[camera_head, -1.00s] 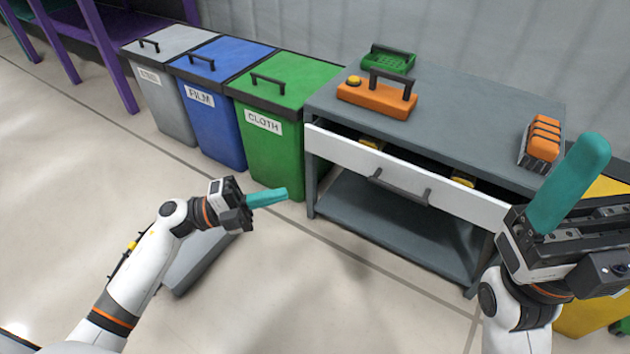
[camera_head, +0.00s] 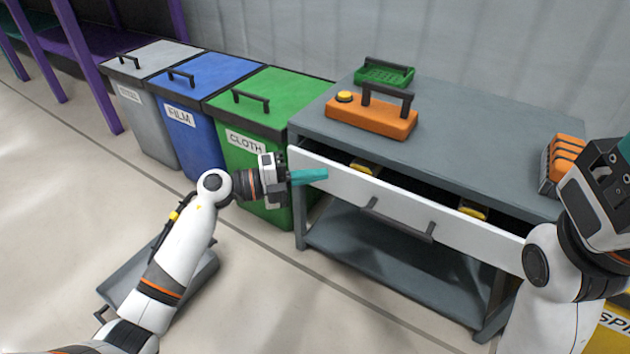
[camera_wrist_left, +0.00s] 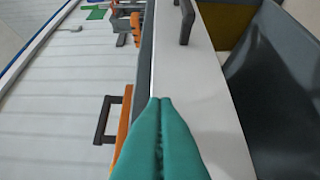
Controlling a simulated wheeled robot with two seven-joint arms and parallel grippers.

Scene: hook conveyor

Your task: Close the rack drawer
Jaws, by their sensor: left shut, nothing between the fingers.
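The rack drawer, a long white front (camera_head: 345,187) with a dark bar handle (camera_head: 400,226), stands partly out of the grey rack (camera_head: 480,140). Yellow-and-dark items (camera_head: 473,209) show in the gap behind its front. My left gripper (camera_head: 323,174) is shut and empty, its teal fingers pointing right at the left end of the drawer front. In the left wrist view the shut fingertips (camera_wrist_left: 160,102) overlap the white front (camera_wrist_left: 205,95); I cannot tell whether they touch it. My right gripper (camera_head: 622,155) is cut off at the right edge, so its fingers are mostly hidden.
An orange box with a handle (camera_head: 365,119), a green tray (camera_head: 384,75) and an orange block holder (camera_head: 563,165) sit on the rack top. Green (camera_head: 262,150), blue (camera_head: 190,140) and grey (camera_head: 150,125) bins stand left. The lower shelf looks empty.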

